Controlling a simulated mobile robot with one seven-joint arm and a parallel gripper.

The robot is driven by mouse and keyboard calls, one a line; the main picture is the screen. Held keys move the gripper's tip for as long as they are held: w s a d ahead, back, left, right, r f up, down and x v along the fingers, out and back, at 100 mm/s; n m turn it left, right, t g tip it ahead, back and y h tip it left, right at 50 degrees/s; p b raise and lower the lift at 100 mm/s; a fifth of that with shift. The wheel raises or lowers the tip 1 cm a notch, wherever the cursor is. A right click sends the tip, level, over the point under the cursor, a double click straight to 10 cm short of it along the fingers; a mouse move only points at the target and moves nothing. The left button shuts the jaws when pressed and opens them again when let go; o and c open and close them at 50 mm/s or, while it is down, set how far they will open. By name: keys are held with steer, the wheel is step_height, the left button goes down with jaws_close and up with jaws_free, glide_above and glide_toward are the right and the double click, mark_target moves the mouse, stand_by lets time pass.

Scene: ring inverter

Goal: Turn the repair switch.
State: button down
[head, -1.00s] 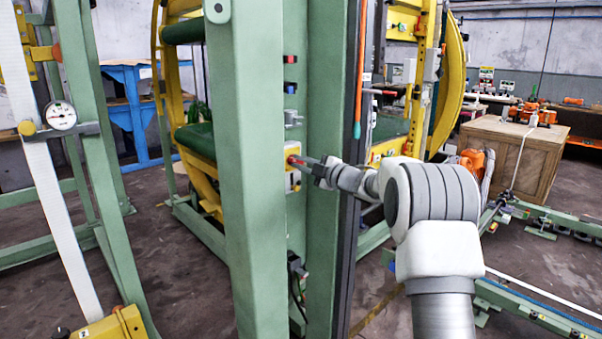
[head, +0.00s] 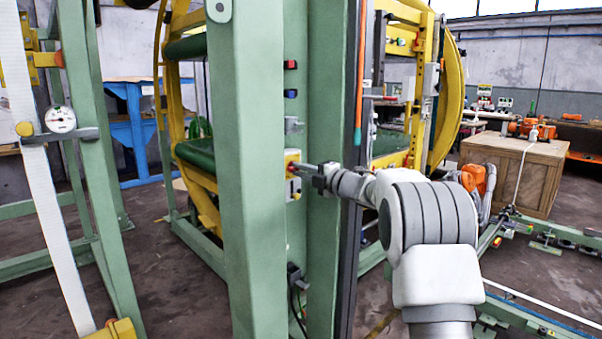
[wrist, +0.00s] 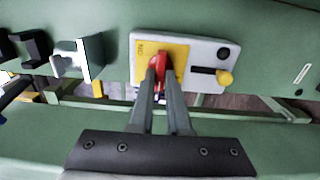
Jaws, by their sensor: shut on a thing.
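The repair switch is a red handle (wrist: 160,67) on a yellow plate of a light grey box (wrist: 205,48), shown in the wrist view. In the head view the switch box (head: 292,186) is mounted on the green column. My gripper (wrist: 161,75) reaches the handle from the right in the head view, with its fingers on either side of the red handle and shut on it. My gripper (head: 300,168) partly hides the handle there. The handle points roughly along the fingers in the wrist view.
A yellow knob (wrist: 225,78) on a black slot sits beside the switch on the same box. A metal bracket (wrist: 80,58) is on the left. Green columns (head: 255,230) stand close around my gripper. A wooden crate (head: 505,175) stands at the right.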

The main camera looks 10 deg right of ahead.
steer(key=c, duration=0.9)
jaws_free()
steer(key=shift+s, duration=0.1)
steer(key=p+v, duration=0.2)
steer(key=v, duration=1.5)
steer(key=shift+s+d, duration=0.1)
steer(key=shift+d, duration=0.05)
